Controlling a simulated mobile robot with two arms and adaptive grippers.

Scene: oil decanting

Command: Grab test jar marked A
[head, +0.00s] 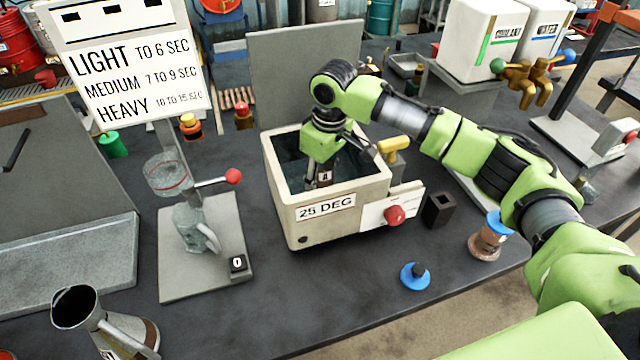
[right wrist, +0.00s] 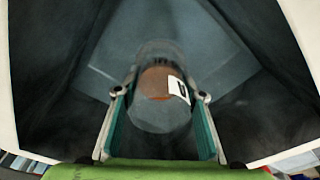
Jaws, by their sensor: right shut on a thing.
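The test jar marked A (head: 324,177) is a small clear jar with a white label. It stands inside the bath marked 25 DEG (head: 284,222), a cream box with a dark interior. In the right wrist view the jar (right wrist: 160,85) holds brown contents and its label is seen at an angle. My right gripper (right wrist: 160,97) reaches down into the bath and is shut on the jar, one finger on each side. In the head view the arm partly hides the jar. My left gripper is not in view.
A flow stand with a glass cup (head: 167,172) and red-knobbed lever is left of the bath. A metal jug (head: 80,308) stands front left. The front middle table is clear.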

